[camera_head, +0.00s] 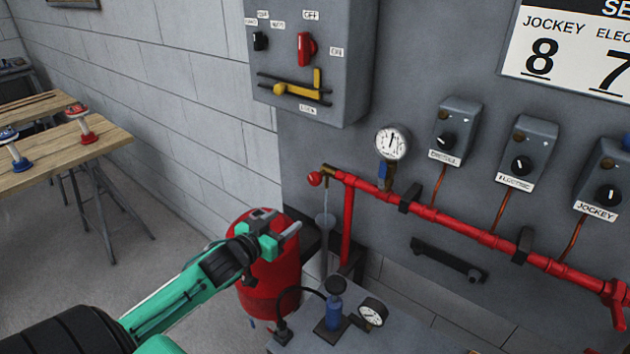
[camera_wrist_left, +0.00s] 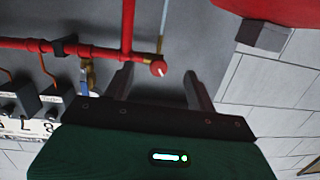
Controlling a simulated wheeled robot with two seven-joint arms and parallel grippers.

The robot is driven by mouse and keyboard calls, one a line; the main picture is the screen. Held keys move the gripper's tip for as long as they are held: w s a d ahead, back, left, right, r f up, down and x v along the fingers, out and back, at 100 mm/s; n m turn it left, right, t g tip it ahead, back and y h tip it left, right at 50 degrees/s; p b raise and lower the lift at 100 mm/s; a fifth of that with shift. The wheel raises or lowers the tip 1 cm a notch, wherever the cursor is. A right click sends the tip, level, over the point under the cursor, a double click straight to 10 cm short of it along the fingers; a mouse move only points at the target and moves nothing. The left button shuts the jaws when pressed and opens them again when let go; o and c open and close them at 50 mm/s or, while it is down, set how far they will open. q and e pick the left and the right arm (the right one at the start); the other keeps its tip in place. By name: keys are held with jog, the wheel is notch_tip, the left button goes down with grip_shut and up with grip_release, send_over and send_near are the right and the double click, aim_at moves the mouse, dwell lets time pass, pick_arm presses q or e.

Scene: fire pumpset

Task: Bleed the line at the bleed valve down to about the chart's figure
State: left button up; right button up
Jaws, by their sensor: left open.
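The bleed valve's red round knob (camera_head: 315,179) sits at the left end of the red pipe, beside a brass fitting (camera_head: 328,171). A thin pale vertical line runs down from the fitting towards a grey cup (camera_head: 325,220); I cannot tell whether it is water. My left gripper (camera_head: 286,221) is open and empty, below and left of the knob. In the left wrist view the knob (camera_wrist_left: 158,68) appears between the open fingertips (camera_wrist_left: 160,76), apart from them. The pressure gauge (camera_head: 392,142) has its needle near upright. The chart (camera_head: 565,50) shows JOCKEY 8 and a partly cut-off 7.
A red drum (camera_head: 268,285) stands behind my left forearm. A grey bench (camera_head: 400,335) holds a blue hand pump (camera_head: 334,310) and a second gauge (camera_head: 372,313). A grey cabinet (camera_head: 345,60) hangs above the pipe. Several switch boxes (camera_head: 457,130) line the panel on the right.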

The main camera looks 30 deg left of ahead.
aim_at(313, 180)
pick_arm(q)
jog(key=shift+t+h, duration=0.5)
jog(key=shift+t, duration=0.2)
jog(key=w+r+p, duration=0.1)
jog(key=w, duration=0.3)
jog(key=w+r+p, duration=0.1)
jog(key=w+r, duration=0.1)
jog(key=w, duration=0.3)
jog(key=w+r+p, duration=0.1)
jog(key=w+p, duration=0.1)
jog(key=w, duration=0.2)
jog(key=shift+w+a+r, duration=0.2)
jog(key=shift+w+a, duration=0.05)
jog(key=shift+w, duration=0.05)
jog(key=shift+w+d+f+m, duration=0.15)
jog(key=shift+w+m, duration=0.15)
jog(key=shift+w, duration=0.55)
jog(key=shift+c, duration=0.3)
jog(key=c, duration=0.9)
